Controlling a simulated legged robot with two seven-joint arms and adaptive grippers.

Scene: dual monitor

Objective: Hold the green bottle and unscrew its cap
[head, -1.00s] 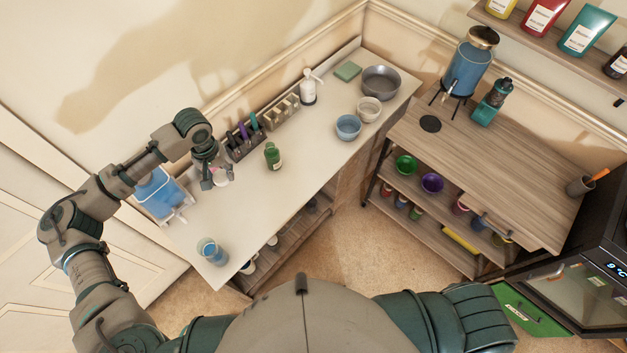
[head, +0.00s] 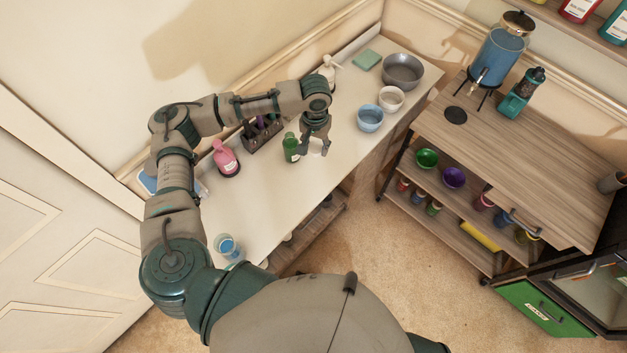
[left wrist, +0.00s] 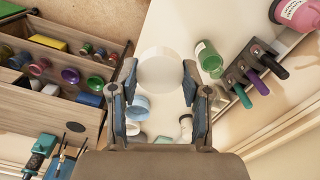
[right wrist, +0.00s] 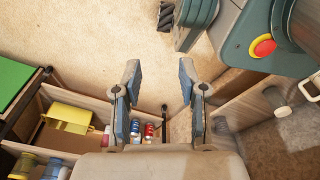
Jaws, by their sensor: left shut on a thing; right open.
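The green bottle (head: 291,150) stands upright on the pale counter, with its dark green cap on top. It also shows in the left wrist view (left wrist: 208,58), apart from the fingers. My left gripper (head: 313,152) is just right of the bottle in the head view, pointing down. It is shut on a pale, round, white thing (left wrist: 160,70) that fills the space between its fingers; I cannot tell for sure what it is. My right gripper (right wrist: 160,72) is open and empty over the floor, and is out of the head view.
A pink bottle (head: 226,157) and a dark rack with markers (head: 262,132) stand left of the green bottle. A blue bowl (head: 370,118), a white bowl (head: 391,99) and a grey bowl (head: 402,70) stand to the right. A blue cup (head: 227,246) stands near the counter's front left.

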